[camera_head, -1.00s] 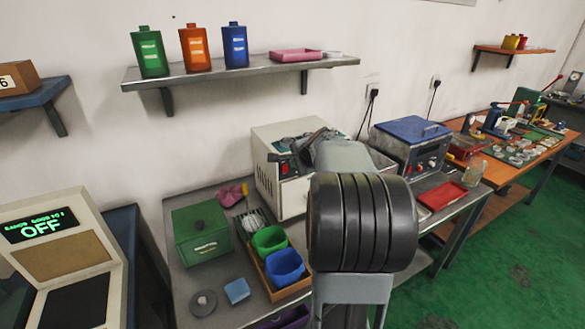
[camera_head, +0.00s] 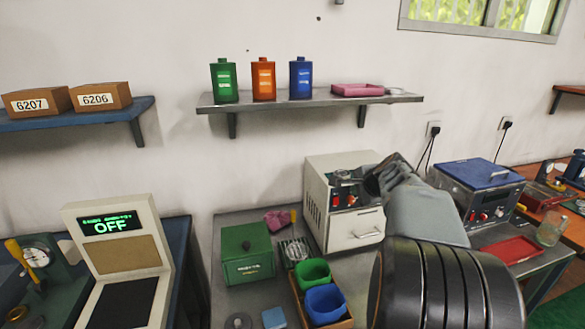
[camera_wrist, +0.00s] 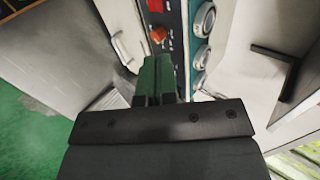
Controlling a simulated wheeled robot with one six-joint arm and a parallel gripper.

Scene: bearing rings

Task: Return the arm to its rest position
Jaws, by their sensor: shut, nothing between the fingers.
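My gripper shows in the wrist view (camera_wrist: 155,82), its two green fingers together with nothing between them. It faces a dark control panel (camera_wrist: 178,40) with an orange knob, a red display and round dials. In the head view my arm rises from the lower right, in front of the bench. Its far end reaches up to the front of the white oven-like box (camera_head: 340,215), covering part of that box. The fingertips cannot be made out clearly in the head view.
A wall shelf (camera_head: 330,101) with three bottles hangs above. A display unit reading OFF (camera_head: 118,250) stands at left.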

